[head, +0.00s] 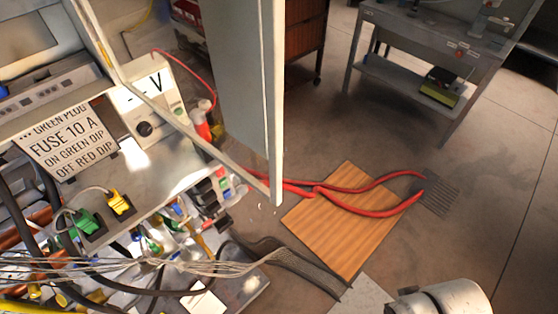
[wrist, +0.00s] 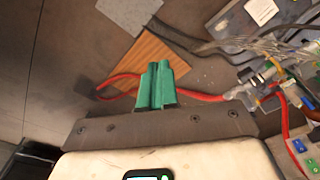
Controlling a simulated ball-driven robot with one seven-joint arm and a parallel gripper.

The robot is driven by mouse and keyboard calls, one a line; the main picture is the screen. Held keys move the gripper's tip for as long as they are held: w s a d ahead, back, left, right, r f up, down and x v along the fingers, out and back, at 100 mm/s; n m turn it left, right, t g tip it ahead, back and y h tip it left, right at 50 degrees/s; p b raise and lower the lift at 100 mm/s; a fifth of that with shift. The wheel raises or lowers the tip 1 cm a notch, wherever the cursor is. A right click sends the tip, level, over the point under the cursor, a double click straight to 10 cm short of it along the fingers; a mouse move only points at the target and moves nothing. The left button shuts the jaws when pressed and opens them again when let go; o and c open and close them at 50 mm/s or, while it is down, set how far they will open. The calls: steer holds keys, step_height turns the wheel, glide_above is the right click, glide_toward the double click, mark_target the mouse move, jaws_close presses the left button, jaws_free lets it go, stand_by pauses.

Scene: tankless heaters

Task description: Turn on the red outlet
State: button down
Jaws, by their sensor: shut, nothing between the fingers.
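My gripper (wrist: 157,84) shows in the wrist view as two green fingers standing together, shut and empty. They point over the floor, with red cables behind them and apart from the electrical panel. I cannot pick out a red outlet for certain. In the head view a red and white connector (head: 201,126) sits at the panel's right side, with a red cable running to it. A green plug (head: 86,223) and a yellow plug (head: 119,204) sit in the panel at the left. In the wrist view, small blue and green switches (wrist: 301,146) show at the lower right edge.
A grey open door (head: 230,80) stands beside the panel. Loose thin wires (head: 170,265) hang across its front. A wooden board (head: 335,225) lies on the floor with thick red cables (head: 375,187) over it. A metal workbench (head: 430,45) stands at the back right.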

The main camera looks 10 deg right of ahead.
steer(key=shift+d, duration=0.3)
steer(key=w+a+n+t+y+b, duration=0.1)
steer(key=w+a+n+t+b, duration=0.15)
steer(key=w+a+n, duration=0.45)
steer(key=w+a+n+t+y+b, duration=0.1)
steer(key=w+a+n+t+y, duration=0.15)
steer(key=w+n+t, duration=0.4)
steer(key=w+a+r+n+t+y+b, duration=0.1)
steer(key=w+a+r+n+t+y, duration=0.1)
steer(key=a, duration=0.6)
steer(key=w+a+r+n+t+y+b, duration=0.1)
steer(key=w+a+r+n+y, duration=0.3)
steer(key=w+a+r+n, duration=0.3)
steer(key=w+n, duration=0.1)
steer(key=n, duration=0.2)
steer(key=shift+a+t+b, duration=0.3)
steer(key=shift+a+t, duration=0.05)
steer(key=shift+t, duration=0.05)
steer(key=shift+r, duration=0.1)
